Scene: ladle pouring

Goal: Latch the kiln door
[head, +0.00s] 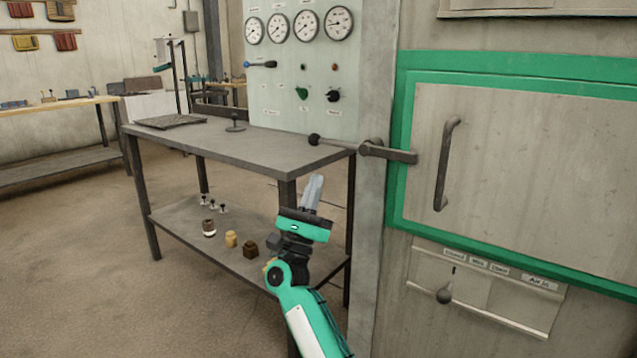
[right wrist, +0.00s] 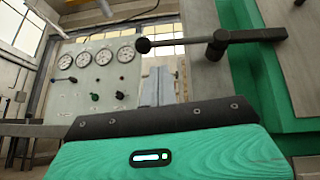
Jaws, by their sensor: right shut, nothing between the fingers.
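The kiln door (head: 530,170) is a pale panel with a green frame at the right of the head view, with a vertical grey handle (head: 442,165). It looks flush with the kiln wall. The latch lever (head: 390,153) lies nearly level, its black ball knob (head: 314,140) to the left and its other end across the door frame's left edge. The lever also shows in the right wrist view (right wrist: 250,36). My right gripper (head: 314,182) is shut and empty, pointing up below the knob and apart from it; its fingers show in the right wrist view (right wrist: 158,85).
A grey metal table (head: 230,145) stands left of the kiln, behind my right arm, with small jars on its lower shelf (head: 185,222). A gauge panel (head: 300,80) rises behind it. Open floor lies at left.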

